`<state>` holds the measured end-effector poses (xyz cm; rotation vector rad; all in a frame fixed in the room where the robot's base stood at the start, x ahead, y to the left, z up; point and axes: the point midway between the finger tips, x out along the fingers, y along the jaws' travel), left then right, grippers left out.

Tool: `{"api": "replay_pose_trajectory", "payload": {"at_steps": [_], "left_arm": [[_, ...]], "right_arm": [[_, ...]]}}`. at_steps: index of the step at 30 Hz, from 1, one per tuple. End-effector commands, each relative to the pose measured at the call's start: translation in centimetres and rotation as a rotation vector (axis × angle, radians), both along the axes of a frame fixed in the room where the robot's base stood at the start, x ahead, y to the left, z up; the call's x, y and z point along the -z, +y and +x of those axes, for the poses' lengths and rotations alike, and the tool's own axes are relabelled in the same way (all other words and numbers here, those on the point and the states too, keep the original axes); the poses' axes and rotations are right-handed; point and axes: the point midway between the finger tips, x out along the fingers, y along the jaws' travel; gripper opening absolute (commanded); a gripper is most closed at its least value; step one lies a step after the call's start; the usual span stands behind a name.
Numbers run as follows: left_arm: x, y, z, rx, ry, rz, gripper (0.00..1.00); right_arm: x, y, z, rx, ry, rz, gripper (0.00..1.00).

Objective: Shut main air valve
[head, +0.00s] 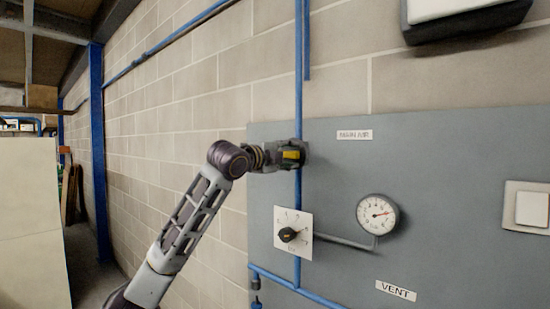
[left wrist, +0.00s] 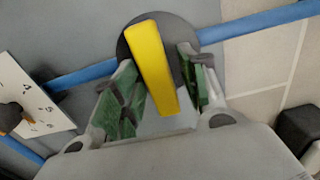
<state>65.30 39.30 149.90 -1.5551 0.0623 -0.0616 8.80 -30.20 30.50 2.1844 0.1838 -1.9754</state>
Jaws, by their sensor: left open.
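The main air valve has a yellow lever (head: 291,155) on the vertical blue pipe, just below the MAIN AIR label (head: 354,135). In the left wrist view the yellow lever (left wrist: 152,62) lies across the blue pipe (left wrist: 85,75) at about a right angle, over a dark round valve body (left wrist: 131,47). My left gripper (head: 284,156) is at the valve, reaching in from the left. Its green-padded fingers are open, one on each side of the lever, with a gap showing at least on the right. My right gripper is not in view.
The grey panel (head: 440,170) also carries a rotary knob (head: 288,235) on a white dial plate, a round gauge (head: 377,214), a VENT label (head: 396,291) and a white switch (head: 532,209). A white-topped box (head: 465,14) juts out above.

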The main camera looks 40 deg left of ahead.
Motion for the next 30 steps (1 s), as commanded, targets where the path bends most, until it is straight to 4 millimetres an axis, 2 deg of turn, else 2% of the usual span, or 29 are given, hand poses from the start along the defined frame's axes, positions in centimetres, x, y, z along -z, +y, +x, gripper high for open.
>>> {"api": "replay_pose_trajectory", "payload": {"at_steps": [8,18,30], "left_arm": [[0.0,0.2,-1.9,-0.002,0.001,0.002,0.43],[0.0,0.5,-5.4,-0.002,0.0,0.003,0.43],[0.1,0.7,-8.8,-0.001,0.002,0.003,0.43]], "right_arm": [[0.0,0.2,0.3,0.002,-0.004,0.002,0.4],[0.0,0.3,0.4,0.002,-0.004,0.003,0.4],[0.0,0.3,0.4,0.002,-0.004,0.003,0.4]]}}
